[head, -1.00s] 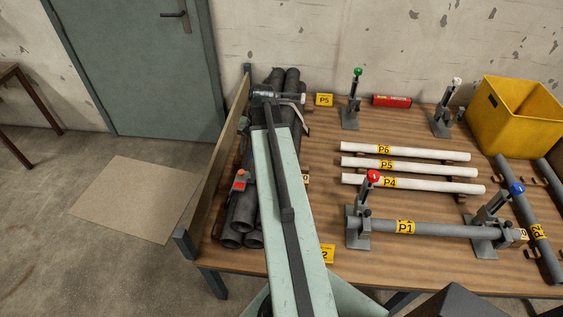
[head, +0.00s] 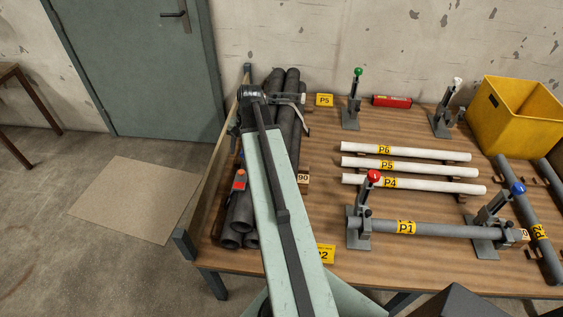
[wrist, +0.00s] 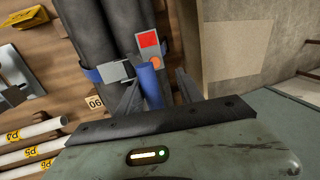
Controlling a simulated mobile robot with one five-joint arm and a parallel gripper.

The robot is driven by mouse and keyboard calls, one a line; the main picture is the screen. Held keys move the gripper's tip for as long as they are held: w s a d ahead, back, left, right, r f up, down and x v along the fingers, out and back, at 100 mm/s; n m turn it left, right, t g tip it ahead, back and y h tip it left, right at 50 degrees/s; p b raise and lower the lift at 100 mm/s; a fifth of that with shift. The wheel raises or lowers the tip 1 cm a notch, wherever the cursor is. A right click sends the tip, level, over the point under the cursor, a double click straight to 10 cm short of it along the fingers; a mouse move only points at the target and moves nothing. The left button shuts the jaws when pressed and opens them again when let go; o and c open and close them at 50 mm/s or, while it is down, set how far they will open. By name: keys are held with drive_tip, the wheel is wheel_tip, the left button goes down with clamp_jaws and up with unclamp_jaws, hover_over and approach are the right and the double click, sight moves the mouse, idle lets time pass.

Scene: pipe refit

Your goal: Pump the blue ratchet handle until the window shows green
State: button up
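The blue ratchet handle (wrist: 150,85) points toward my wrist camera, between the two fingers of my gripper (wrist: 158,92). The fingers are apart, with a clear gap on the right of the handle; the left finger is close to it, and I cannot tell whether it touches. The ratchet's window (wrist: 149,40) is red, with an orange knob below it. In the head view the red window (head: 239,184) shows on the dark pipe bundle (head: 240,215), left of my arm. A blue strap (wrist: 92,76) crosses the bundle. My fingers are mostly hidden by my arm in the head view.
The bundle lies along the left side of the wooden bench (head: 330,215), beside a wooden side board (head: 215,165). White pipes (head: 405,166), clamped pipe P1 (head: 430,229), toggle clamps and a yellow bin (head: 515,115) are to the right. Floor left of the bench is mostly clear.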

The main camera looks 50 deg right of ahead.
drive_tip(key=s, duration=0.1)
drive_tip(key=s+d, duration=0.1)
drive_tip(key=shift+s+d+r+p, duration=0.3)
drive_tip(key=s+d, duration=0.1)
drive_tip(key=s, duration=0.1)
drive_tip(key=shift+s+d, duration=0.35)
drive_tip(key=shift+d, duration=0.05)
drive_tip(key=shift+s+d+f+b, duration=0.2)
drive_tip(key=shift+s+d, duration=0.2)
drive_tip(key=shift+s, duration=0.3)
drive_tip(key=shift+s+d+f+b, duration=0.15)
drive_tip(key=shift+s+d, duration=0.25)
drive_tip(key=shift+s, duration=0.35)
